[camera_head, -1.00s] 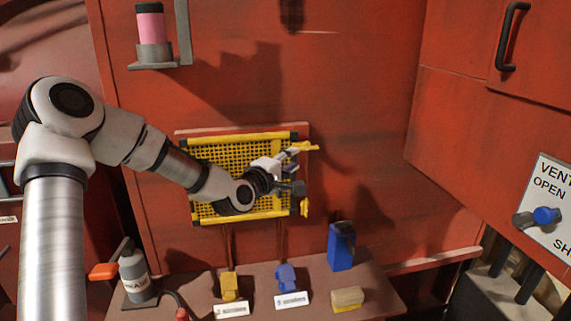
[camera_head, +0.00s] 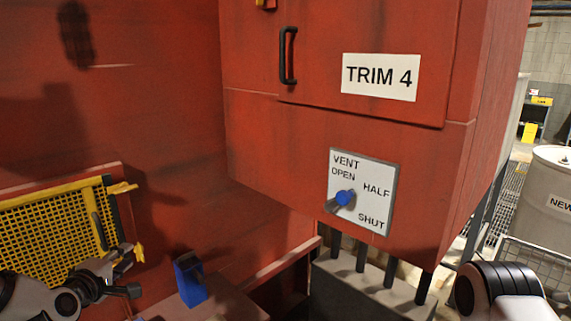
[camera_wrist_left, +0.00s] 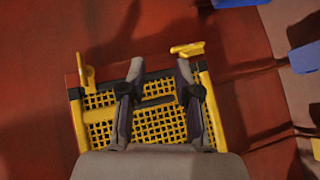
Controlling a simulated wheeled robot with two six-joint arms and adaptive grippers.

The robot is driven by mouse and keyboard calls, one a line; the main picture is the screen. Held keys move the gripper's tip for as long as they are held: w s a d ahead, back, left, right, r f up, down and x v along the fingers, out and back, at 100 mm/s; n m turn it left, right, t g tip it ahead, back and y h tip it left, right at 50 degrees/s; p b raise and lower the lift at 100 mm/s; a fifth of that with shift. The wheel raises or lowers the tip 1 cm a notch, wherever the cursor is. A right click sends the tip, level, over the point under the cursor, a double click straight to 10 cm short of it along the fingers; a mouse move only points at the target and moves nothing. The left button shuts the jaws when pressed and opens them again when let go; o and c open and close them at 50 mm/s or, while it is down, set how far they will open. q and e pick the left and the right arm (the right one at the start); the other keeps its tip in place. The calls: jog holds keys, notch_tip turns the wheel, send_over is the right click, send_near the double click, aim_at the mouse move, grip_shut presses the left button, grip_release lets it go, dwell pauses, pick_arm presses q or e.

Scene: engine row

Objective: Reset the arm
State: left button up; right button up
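My left gripper (camera_head: 122,272) is at the lower left of the head view, in front of the lower right corner of the yellow mesh guard (camera_head: 45,238). In the left wrist view the two fingers of the left gripper (camera_wrist_left: 158,75) stand apart with nothing held between them. The mesh guard (camera_wrist_left: 100,115) lies beyond them, its dark handle (camera_wrist_left: 157,100) showing in the gap. Whether they touch the guard cannot be told. Part of my right arm (camera_head: 500,290) shows at the lower right; its gripper is out of view.
A red cabinet marked TRIM 4 (camera_head: 380,77) juts out at centre. Its vent plate (camera_head: 375,185) has a blue-tipped knob (camera_head: 345,198) pointing lower left to upper right. A blue block (camera_head: 190,280) stands on the shelf. A pale drum (camera_head: 553,200) is at far right.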

pick_arm(q)
jog(key=s+d+f+m+g+h, duration=0.1)
jog(key=s+d+f+m+g, duration=0.2)
jog(key=f, duration=0.6)
jog(key=s+d+f+m+g+b, duration=0.1)
jog(key=s+d+f+g, duration=0.1)
jog(key=s+d+f, duration=0.5)
jog(key=s+d+f+m+g+h, duration=0.1)
jog(key=s+d+f+m+g, duration=0.15)
jog(key=f, duration=0.95)
jog(key=s+d+f+m+g, duration=0.1)
jog(key=s+f+m+g, duration=0.1)
jog(key=s, duration=0.5)
jog(key=s+d+f+m+g, duration=0.1)
jog(key=s+f+m+g, duration=0.2)
jog(key=s, duration=0.5)
jog(key=s+d+f+m+g+y, duration=0.1)
jog(key=s+f+m+g, duration=0.1)
jog(key=s+f+m, duration=0.2)
jog(key=s+m+b, duration=0.1)
jog(key=s, duration=0.2)
jog(key=shift+s+d+g, duration=0.25)
jog(key=shift+d+g, duration=0.1)
